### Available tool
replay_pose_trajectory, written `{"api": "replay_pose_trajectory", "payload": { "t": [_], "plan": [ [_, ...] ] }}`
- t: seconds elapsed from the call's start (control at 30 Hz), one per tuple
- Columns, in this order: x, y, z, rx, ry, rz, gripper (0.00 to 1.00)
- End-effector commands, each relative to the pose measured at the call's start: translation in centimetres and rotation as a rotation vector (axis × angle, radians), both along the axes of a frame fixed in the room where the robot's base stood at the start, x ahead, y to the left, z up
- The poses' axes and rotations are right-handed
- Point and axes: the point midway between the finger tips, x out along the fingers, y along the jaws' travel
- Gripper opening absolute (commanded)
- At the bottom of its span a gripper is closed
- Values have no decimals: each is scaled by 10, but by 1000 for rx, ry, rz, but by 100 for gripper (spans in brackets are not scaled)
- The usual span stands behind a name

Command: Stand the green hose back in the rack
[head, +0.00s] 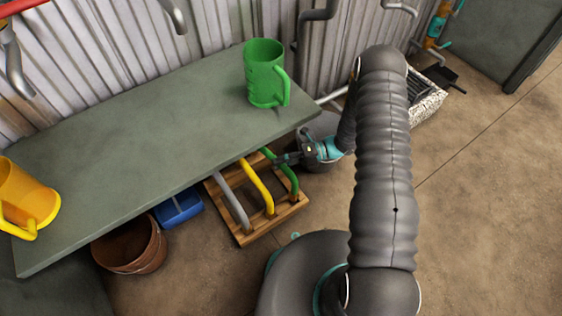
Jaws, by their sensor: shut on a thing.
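The green hose (290,180) is a short curved tube at the right side of the wooden rack (245,239) on the floor. Its lower end is at the rack's right part, but I cannot tell whether it is seated in the rack. Its upper part runs back beneath the bench edge. My gripper (279,160) reaches in from the right and is shut on the green hose near its upper part. The fingertips are small and dark here. A yellow hose (260,188) and a grey hose (231,203) stand in the rack to the left of the green one.
The grey-green bench (150,150) overhangs the back of the rack. On it stand a green jug (263,75) and a yellow jug (25,195). A blue bin (178,210) and a brown pot (130,246) sit left of the rack. Open floor (480,200) lies right.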

Motion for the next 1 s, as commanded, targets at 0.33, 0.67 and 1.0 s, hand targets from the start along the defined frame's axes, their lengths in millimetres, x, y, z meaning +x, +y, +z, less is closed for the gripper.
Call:
{"api": "replay_pose_trajectory", "payload": {
  "t": [0.33, 0.67, 1.0],
  "plan": [
    [0, 0, -5, 1, 0, 0, 0],
    [0, 0, -9, 1, 0, 0, 0],
    [0, 0, -13, 1, 0, 0, 0]
  ]
}}
